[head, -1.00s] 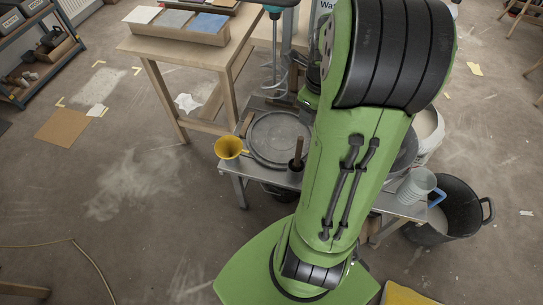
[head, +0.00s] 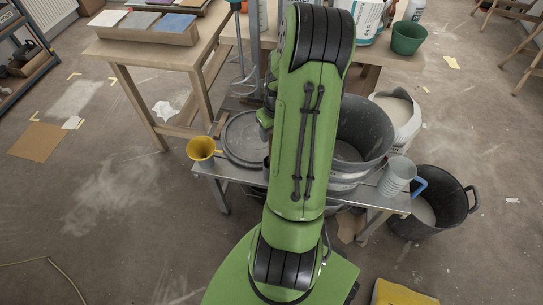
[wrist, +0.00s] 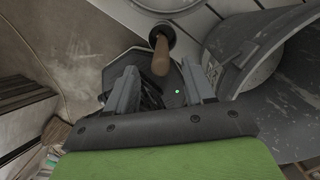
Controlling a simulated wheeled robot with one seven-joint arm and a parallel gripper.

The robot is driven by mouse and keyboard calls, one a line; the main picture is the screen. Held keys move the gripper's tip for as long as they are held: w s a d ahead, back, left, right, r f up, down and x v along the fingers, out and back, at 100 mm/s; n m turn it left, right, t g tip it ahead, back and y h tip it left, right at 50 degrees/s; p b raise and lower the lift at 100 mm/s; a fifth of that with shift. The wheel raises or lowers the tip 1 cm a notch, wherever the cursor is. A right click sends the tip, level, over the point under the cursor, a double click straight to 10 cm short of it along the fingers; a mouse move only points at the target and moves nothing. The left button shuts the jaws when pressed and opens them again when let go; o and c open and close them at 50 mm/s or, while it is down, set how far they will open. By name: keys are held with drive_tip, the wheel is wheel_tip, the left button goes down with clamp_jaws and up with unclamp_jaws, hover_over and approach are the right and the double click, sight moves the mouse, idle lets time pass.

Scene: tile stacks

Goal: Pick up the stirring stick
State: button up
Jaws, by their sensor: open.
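Nothing is held. In the head view my green arm hides the stick and most of the gripper; part of the dark pot (head: 266,163) shows at the arm's left edge.
The bucket (wrist: 262,50) is close on the gripper's right in the wrist view. A wooden table (head: 120,52) stands at back left.

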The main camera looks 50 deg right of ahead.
sight(271, 137)
drive_tip(key=f, duration=0.1)
drive_tip(key=f+b, duration=0.1)
drive_tip(key=f, duration=0.1)
drive_tip(key=w+f, duration=0.1)
drive_tip(key=shift+d+f+b, duration=0.35)
drive_tip(key=shift+r, duration=0.1)
drive_tip(key=shift+c, duration=0.3)
clamp_jaws()
drive_tip(key=shift+r, duration=0.15)
